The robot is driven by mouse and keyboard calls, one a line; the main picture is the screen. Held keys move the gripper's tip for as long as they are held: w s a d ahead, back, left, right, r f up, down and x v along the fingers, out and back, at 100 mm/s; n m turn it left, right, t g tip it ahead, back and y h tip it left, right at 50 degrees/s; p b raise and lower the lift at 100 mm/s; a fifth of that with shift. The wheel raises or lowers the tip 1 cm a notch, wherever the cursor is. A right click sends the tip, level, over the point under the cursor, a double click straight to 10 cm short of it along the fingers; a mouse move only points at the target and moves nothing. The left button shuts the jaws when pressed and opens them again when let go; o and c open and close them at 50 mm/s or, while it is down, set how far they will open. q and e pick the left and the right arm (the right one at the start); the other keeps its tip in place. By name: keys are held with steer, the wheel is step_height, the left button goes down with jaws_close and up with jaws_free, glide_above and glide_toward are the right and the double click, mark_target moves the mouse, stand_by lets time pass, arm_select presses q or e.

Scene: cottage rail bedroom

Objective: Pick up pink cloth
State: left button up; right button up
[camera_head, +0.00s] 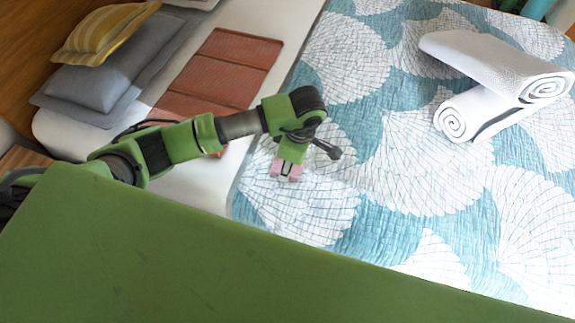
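A small pink cloth (276,168) lies on the bed by the edge of the patterned cover, in the middle of the view. My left arm reaches in from the left, and its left gripper (287,168) points down right at the cloth. The gripper hides the middle of the cloth, and pink shows on both sides of the dark fingers. I cannot tell whether the fingers are open or shut, or whether they touch the cloth. My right gripper is not in view.
A blue and white shell-patterned bedspread (400,165) covers the bed. Two rolled white towels (490,65) lie at the upper right. A salmon-red folded blanket (222,70) lies behind my arm, and grey pillows (100,88) and a yellow striped pillow (105,32) at the upper left.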

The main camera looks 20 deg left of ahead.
arm_select(q)
steer(key=shift+r, duration=0.15)
steer(key=shift+r, duration=0.25)
step_height(320, 180, up, 2)
steer(key=shift+w+r, duration=0.1)
steer(key=s+a+r+b, duration=0.1)
steer(key=s+a+r, duration=0.2)
steer(key=s+r, duration=0.7)
steer(key=shift+s+a, duration=0.15)
steer(key=shift+s, duration=1.75)
